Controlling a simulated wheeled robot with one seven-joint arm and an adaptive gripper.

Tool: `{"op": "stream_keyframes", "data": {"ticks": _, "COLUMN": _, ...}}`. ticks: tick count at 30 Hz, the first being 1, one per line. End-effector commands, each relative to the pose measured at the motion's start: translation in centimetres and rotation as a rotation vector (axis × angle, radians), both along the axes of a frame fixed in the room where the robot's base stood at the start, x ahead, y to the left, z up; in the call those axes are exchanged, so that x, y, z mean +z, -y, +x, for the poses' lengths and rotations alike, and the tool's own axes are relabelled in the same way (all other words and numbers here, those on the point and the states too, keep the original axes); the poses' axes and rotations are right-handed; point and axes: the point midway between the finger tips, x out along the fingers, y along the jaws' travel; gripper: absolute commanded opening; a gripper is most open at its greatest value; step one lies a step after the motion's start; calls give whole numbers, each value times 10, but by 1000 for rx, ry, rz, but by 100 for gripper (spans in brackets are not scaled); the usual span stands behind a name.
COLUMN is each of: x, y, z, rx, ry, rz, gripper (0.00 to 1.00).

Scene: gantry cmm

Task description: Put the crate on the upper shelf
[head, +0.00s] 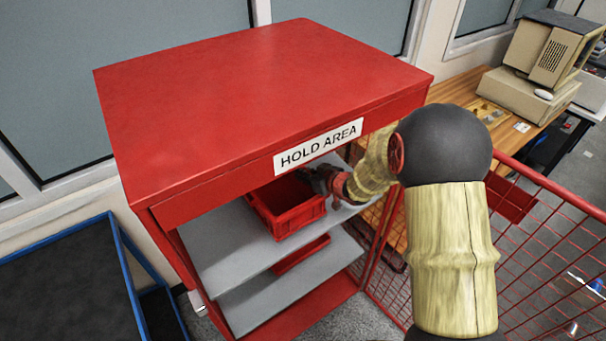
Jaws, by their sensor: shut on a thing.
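The red crate (291,222) is inside the red shelf unit labelled HOLD AREA, at the level of the grey upper shelf (222,246). It looks upright, and I cannot tell whether its base rests on the shelf. My gripper (312,181) reaches in from the right and is shut on the crate's right rear rim. The fingertips are small and partly hidden against the crate. The unit's top overhangs and hides the rear of the shelf.
A lower grey shelf (262,300) holds another red item (300,256), partly hidden. A red mesh fence (540,240) stands at right. A blue-framed table (65,285) stands at left. A wooden desk (460,92) with an old computer (545,55) is behind.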

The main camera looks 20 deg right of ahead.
Motion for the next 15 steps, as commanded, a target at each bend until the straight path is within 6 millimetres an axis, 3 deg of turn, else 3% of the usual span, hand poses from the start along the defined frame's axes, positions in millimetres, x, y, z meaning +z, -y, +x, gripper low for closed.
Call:
{"op": "stream_keyframes", "data": {"ticks": 5, "x": -1, "y": 0, "z": 1, "rx": 0, "ry": 3, "rz": 1, "gripper": 0}}
{"op": "stream_keyframes", "data": {"ticks": 6, "x": -3, "y": 0, "z": 0, "rx": 0, "ry": -1, "rz": 0, "gripper": 14}}
{"op": "stream_keyframes", "data": {"ticks": 15, "x": -3, "y": 0, "z": 0, "rx": 0, "ry": -1, "rz": 0, "gripper": 30}}
